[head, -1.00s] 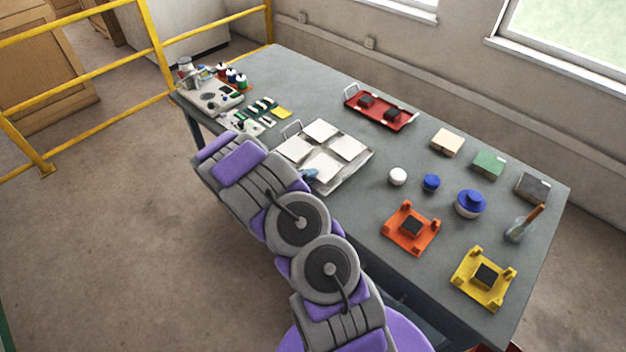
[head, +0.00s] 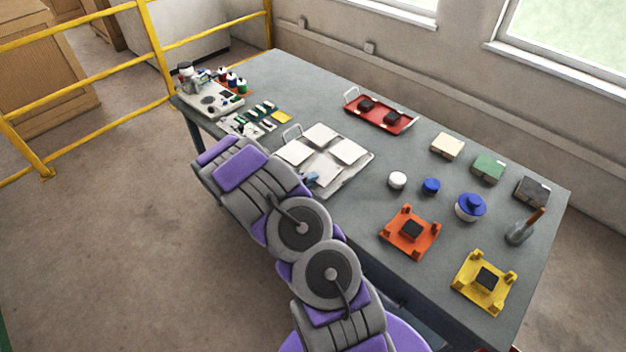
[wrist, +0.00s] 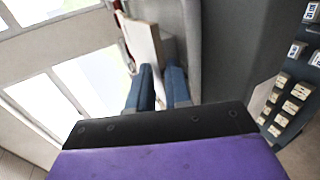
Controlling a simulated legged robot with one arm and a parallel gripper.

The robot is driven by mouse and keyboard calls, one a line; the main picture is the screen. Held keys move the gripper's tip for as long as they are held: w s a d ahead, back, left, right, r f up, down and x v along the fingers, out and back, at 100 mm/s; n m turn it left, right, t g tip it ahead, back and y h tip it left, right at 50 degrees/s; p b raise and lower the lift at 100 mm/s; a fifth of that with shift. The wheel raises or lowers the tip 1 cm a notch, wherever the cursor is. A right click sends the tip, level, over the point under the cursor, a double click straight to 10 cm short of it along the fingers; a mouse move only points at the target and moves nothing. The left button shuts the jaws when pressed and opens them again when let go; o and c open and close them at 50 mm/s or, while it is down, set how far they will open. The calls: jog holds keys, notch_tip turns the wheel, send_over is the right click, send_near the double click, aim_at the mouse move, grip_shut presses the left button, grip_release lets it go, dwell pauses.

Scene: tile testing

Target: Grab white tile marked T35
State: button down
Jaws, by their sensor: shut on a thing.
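Several white tiles lie on a light metal tray (head: 346,185) on the grey table in the head view. One is at the back (head: 320,135), one at the right (head: 348,151), one at the left (head: 295,151) and one at the front (head: 325,167). My gripper (head: 311,178) is at the tray's front edge, by the front tile, mostly hidden by my arm. In the wrist view my gripper (wrist: 160,76) has its two blue fingers shut on a white tile (wrist: 145,42), seen nearly edge-on. No T35 marking is readable.
A red tray (head: 380,113) with dark blocks stands behind. Orange (head: 394,244) and yellow (head: 469,287) fixtures, a white jar (head: 397,180) and blue-topped containers (head: 470,207) stand right. A yellow rail (head: 157,55) runs beyond the table's left end.

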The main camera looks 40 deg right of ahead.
jog(key=shift+s+a+f, duration=0.1)
jog(key=shift+f, duration=0.15)
jog(key=shift+r, duration=1.3)
jog(key=shift+a+r, duration=0.15)
jog(key=shift+a, duration=0.15)
jog(key=w+v, duration=0.1)
jog(key=v, duration=1.3)
jog(key=shift+s+a+f, duration=0.2)
jog(key=shift+s+f, duration=0.05)
jog(key=shift+s, duration=0.1)
